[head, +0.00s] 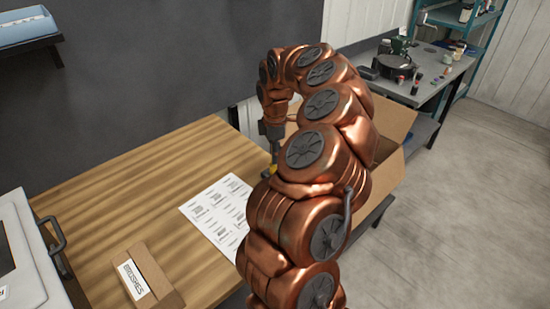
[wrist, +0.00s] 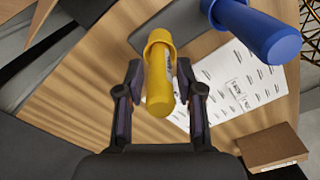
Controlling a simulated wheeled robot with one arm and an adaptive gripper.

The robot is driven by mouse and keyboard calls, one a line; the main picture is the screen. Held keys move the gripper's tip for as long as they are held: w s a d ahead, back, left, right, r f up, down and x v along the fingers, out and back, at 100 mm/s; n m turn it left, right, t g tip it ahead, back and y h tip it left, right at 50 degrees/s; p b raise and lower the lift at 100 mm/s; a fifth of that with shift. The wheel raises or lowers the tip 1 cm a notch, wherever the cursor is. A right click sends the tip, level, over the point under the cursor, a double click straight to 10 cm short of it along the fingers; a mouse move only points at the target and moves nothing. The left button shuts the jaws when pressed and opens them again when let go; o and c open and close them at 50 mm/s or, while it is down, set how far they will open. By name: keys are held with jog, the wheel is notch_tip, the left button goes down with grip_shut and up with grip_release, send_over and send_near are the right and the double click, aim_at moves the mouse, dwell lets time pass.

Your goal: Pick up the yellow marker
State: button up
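The yellow marker (wrist: 160,75) stands between the two fingers of my gripper (wrist: 160,82) in the wrist view, its near end toward the camera. The fingers are apart, with a narrow gap visible on each side of the marker. In the head view a small yellow patch (head: 270,172) shows below my gripper at the table's far edge; my arm hides most of that area.
A blue marker (wrist: 255,30) stands close by on the right in the wrist view. A grey pad (wrist: 185,25), a printed label sheet (head: 218,212) and a small cardboard box (head: 165,285) lie on the wooden table (head: 130,185). An open carton (head: 390,165) is beyond my arm.

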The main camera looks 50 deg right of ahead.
grip_shut()
jog(key=shift+r, duration=0.1)
